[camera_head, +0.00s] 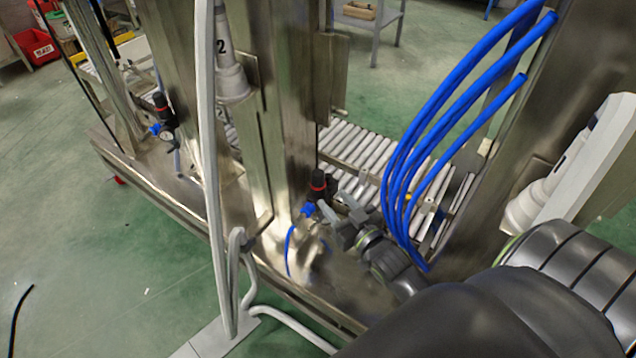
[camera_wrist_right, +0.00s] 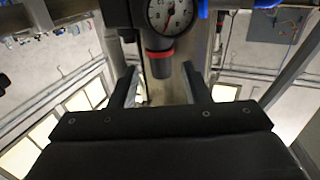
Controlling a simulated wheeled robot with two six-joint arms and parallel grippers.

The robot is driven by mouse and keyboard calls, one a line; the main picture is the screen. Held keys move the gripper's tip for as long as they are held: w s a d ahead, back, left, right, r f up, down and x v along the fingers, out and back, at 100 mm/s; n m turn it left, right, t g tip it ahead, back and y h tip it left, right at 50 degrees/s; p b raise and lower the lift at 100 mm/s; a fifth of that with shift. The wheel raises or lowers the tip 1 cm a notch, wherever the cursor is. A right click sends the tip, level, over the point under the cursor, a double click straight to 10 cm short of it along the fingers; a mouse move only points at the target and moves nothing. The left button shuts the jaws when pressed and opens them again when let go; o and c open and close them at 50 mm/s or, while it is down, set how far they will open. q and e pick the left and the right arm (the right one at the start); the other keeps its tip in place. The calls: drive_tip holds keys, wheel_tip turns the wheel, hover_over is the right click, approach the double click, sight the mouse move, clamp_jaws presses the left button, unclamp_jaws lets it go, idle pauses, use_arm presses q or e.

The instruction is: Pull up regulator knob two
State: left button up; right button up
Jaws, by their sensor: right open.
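A regulator with a black knob and red ring (camera_head: 318,184) stands upright on the metal frame in the head view, with blue fittings below it. My right gripper (camera_head: 336,207) is open just to the right of and below this knob. In the right wrist view, the knob (camera_wrist_right: 160,62) appears upside down, between the open fingers (camera_wrist_right: 161,84) near their tips, with no clear contact. Its round gauge (camera_wrist_right: 171,17) is at the top edge. Another similar regulator knob (camera_head: 160,103) stands farther left. I see no number on either knob. My left gripper is not in view.
Blue hoses (camera_head: 440,120) arch to the right of my right gripper. A roller conveyor (camera_head: 360,150) runs behind. Steel posts (camera_head: 290,100) and a pale vertical pole (camera_head: 207,180) stand to the left. Green floor (camera_head: 90,270) is open at the lower left.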

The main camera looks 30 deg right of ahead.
sight(322, 183)
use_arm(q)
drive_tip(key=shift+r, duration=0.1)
use_arm(e)
drive_tip(key=w, duration=0.8)
clamp_jaws()
drive_tip(key=shift+r, duration=0.3)
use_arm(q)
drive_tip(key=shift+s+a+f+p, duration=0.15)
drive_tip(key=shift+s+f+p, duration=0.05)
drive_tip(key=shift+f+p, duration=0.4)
use_arm(e)
drive_tip(key=shift+r, duration=0.35)
unclamp_jaws()
